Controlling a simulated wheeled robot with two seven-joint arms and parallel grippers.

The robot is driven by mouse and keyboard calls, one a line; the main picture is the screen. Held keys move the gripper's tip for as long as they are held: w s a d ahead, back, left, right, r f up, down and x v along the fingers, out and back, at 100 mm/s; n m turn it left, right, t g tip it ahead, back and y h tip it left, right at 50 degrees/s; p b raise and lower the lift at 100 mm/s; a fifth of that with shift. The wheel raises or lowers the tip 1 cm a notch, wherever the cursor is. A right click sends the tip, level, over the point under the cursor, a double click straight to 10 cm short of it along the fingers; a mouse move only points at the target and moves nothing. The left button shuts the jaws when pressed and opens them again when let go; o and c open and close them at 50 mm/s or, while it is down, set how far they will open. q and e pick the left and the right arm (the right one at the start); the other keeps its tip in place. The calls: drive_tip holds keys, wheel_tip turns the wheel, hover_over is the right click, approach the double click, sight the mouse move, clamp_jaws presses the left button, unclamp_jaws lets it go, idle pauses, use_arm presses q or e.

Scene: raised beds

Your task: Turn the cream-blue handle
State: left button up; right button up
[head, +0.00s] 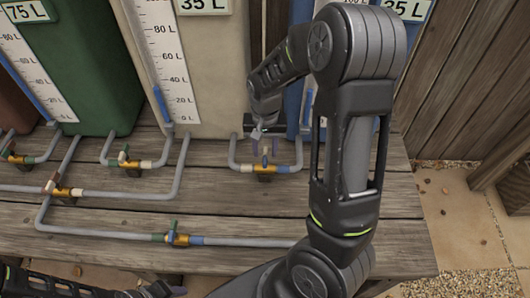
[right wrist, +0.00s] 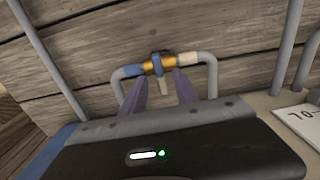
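The cream-blue valve has a brass body (right wrist: 153,66) with a blue collar on one side and a cream collar on the other. It also shows in the head view (head: 265,168) on a grey pipe loop at the foot of the tanks.
Grey pipes run across the wooden deck (head: 110,258). A beige tank (head: 215,70) and a green tank (head: 95,60) stand behind.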

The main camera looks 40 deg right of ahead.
sight(266, 155)
wheel_tip(266, 155, up, 5)
drive_tip(key=shift+f, duration=0.2)
idle(1.5)
